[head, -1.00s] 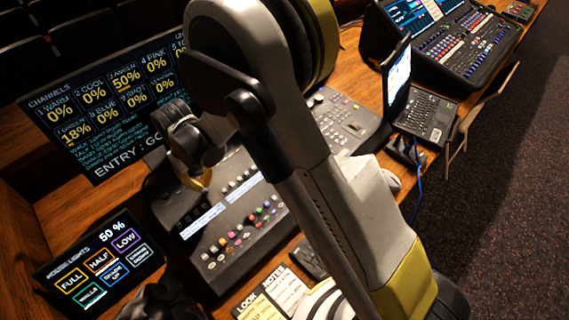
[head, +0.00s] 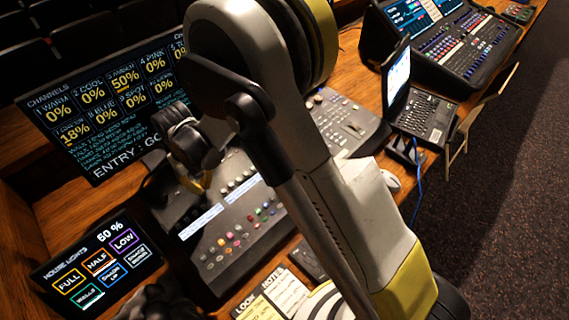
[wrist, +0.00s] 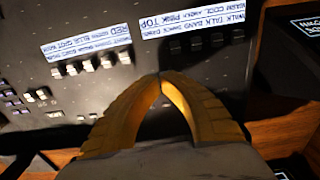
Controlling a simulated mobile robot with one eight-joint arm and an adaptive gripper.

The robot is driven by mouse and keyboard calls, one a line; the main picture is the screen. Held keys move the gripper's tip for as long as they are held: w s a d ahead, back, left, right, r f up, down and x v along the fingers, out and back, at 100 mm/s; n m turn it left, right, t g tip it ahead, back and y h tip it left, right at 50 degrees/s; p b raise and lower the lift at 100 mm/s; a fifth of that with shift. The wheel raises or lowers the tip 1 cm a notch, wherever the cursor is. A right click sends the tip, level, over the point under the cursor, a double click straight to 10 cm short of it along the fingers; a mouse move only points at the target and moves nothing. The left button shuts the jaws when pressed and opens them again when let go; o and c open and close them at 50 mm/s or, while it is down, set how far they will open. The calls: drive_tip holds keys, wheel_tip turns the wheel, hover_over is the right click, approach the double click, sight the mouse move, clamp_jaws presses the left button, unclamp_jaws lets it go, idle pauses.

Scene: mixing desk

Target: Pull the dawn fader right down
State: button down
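The black lighting console (head: 222,222) lies below my arm, with white label strips and rows of small faders and buttons. In the wrist view the console (wrist: 100,20) shows two strips of upside-down lettering. The right strip (wrist: 192,33) seems to carry the word DAWN. Several pale fader caps (wrist: 88,65) stand beside the left strip. I cannot single out the dawn fader; the area by the right strip is dark and partly behind my fingers. My gripper (wrist: 160,77) has its yellow fingertips together just off that strip. It also shows in the head view (head: 197,186). Contact with a cap cannot be told.
A channels screen (head: 100,110) behind the console reads 50% for amber and 18% for one lower channel. A house lights touch panel (head: 97,262) stands at left. Papers (head: 285,290), a laptop (head: 425,112) and another console (head: 445,45) share the wooden desk.

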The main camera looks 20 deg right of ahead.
drive_tip(key=shift+s+d+f+b, duration=0.15)
drive_tip(key=shift+s+f+b, duration=0.15)
drive_tip(key=shift+f+b, duration=0.3)
drive_tip(key=shift+s+d+f+b, duration=0.15)
drive_tip(key=shift+s+b, duration=0.2)
drive_tip(key=shift+b, duration=0.45)
idle(1.9)
idle(0.4)
wheel_tip(320, 180, up, 2)
drive_tip(key=shift+p, duration=0.7)
drive_tip(key=shift+w+a+r+p, duration=0.1)
drive_tip(key=shift+w+r+p, duration=0.15)
drive_tip(key=shift+r+p, duration=0.2)
drive_tip(key=shift+w+a+r+p, duration=0.1)
drive_tip(key=shift+w+r+p, duration=0.1)
drive_tip(key=shift+r+p, duration=0.25)
drive_tip(key=shift+w+a+r, duration=0.15)
drive_tip(key=shift+w+r, duration=0.2)
drive_tip(key=shift+r, duration=0.05)
